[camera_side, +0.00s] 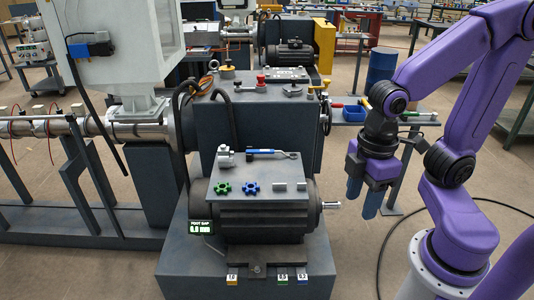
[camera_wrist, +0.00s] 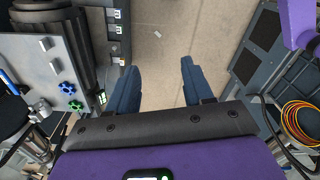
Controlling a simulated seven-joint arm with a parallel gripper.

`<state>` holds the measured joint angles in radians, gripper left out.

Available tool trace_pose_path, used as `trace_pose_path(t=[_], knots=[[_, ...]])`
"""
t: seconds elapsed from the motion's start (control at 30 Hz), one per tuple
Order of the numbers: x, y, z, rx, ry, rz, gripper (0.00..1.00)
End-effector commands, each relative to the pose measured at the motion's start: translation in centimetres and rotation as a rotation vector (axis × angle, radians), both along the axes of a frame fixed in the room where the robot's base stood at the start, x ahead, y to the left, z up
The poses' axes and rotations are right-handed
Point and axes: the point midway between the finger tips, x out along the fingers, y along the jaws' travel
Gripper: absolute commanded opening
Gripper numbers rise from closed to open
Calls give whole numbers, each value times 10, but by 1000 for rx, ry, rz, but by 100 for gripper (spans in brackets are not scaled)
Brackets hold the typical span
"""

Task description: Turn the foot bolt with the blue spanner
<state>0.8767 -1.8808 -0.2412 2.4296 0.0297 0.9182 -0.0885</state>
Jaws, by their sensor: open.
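The blue spanner (camera_side: 272,154) lies on the grey plate (camera_side: 235,171) on top of the dark motor. Part of it also shows at the left edge of the wrist view (camera_wrist: 8,82). My gripper (camera_side: 362,199) is open and empty, pointing down over the floor to the right of the motor. In the wrist view my gripper (camera_wrist: 157,72) has its two blue fingers wide apart with only floor between them. A small display (camera_side: 201,227) marked foot gap is at the motor's lower left; its digits are too small to read surely. I cannot make out the foot bolt clearly.
A green star knob (camera_side: 223,188), a blue star knob (camera_side: 251,188), a metal clamp piece (camera_side: 226,155) and small metal blocks (camera_side: 290,186) share the plate. The motor shaft (camera_side: 331,205) sticks out right. Labelled tabs (camera_side: 282,277) line the base front.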

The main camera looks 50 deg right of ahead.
Motion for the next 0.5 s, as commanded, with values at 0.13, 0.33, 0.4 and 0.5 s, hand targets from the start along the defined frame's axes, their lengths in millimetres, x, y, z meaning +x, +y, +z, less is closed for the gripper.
trace_pose_path(t=[0.13,0.33,0.4,0.5], knots=[[48,16,6,29,17,-45,51],[122,21,11,81,26,-91,51],[149,18,11,101,23,-108,51],[189,8,11,129,15,-133,51]])
